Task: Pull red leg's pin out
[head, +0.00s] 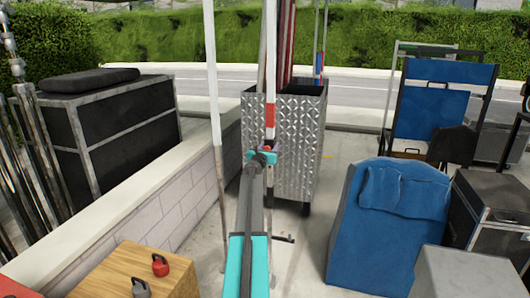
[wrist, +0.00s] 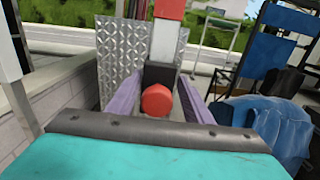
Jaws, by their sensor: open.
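The red leg is a white pole with a red band (head: 270,118), standing upright near the middle of the head view. Its red band also shows at the top of the wrist view (wrist: 169,9). The pin has a round red knob (wrist: 157,100) in front of a black collar (wrist: 160,74) on the leg. My gripper (wrist: 160,82) is open, with its purple fingers on either side of the knob and a visible gap on both sides. In the head view my gripper (head: 266,154) is at the leg, and the knob is mostly hidden.
A metal diamond-plate cart (head: 228,128) stands right behind the leg. Another white pole (head: 212,80) rises to the left, by a low block wall (head: 150,215). A wooden box (head: 100,270) with red and grey weights is at front left. A blue-covered object (head: 375,235) stands to the right.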

